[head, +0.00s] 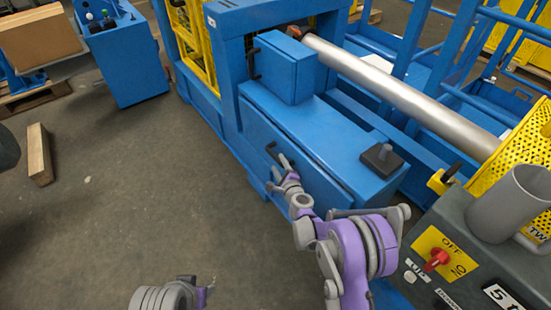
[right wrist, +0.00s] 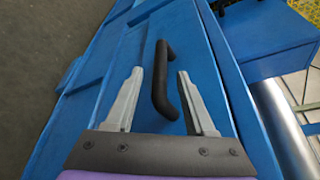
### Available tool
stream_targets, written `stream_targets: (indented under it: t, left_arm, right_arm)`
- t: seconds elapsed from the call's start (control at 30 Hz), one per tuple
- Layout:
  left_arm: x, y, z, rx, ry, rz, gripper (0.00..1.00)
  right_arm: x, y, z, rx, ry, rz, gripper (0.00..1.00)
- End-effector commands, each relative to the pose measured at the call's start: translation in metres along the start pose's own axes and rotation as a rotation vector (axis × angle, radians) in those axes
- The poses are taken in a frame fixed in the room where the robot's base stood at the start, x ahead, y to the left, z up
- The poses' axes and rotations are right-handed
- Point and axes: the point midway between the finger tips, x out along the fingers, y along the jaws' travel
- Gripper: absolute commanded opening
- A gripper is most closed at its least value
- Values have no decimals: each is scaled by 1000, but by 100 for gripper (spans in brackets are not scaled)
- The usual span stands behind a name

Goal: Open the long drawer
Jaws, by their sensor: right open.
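The long drawer (head: 300,165) is a blue front low on the side of the blue machine, and it looks closed. Its black bar handle (head: 272,152) also shows in the right wrist view (right wrist: 160,85). My right gripper (head: 282,163) is at the handle and open. In the right wrist view its two grey fingers stand either side of the handle's lower part, with gaps on both sides. Whether the fingertips reach past the bar is unclear. A grey and purple part of my left arm (head: 165,298) shows at the bottom edge; its jaws cannot be made out.
A smaller blue box (head: 280,68) with its own black handle stands above the drawer. A control box (head: 450,255) with a red switch is at the lower right. A steel roller (head: 400,95) runs behind. The grey floor (head: 150,210) left of the drawer is clear.

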Motion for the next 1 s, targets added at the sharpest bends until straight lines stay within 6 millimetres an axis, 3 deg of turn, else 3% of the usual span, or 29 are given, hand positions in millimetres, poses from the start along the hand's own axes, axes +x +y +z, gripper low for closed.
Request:
stream_targets:
  t: [0.1,0.3,0.67,0.9,1.0]
  left_arm:
    - [5,0,1,0,-2,0,50]
    - [9,0,2,0,-3,0,50]
    - [10,0,2,0,-3,0,50]
    - [10,0,2,0,-3,0,50]
    - [10,0,2,0,-3,0,50]
  right_arm:
    - [22,2,-1,-2,0,1,55]
    - [45,1,0,-1,-1,1,55]
    - [50,0,0,-2,0,0,55]
    - [50,0,0,-2,0,0,13]
    - [50,0,0,-2,0,0,0]
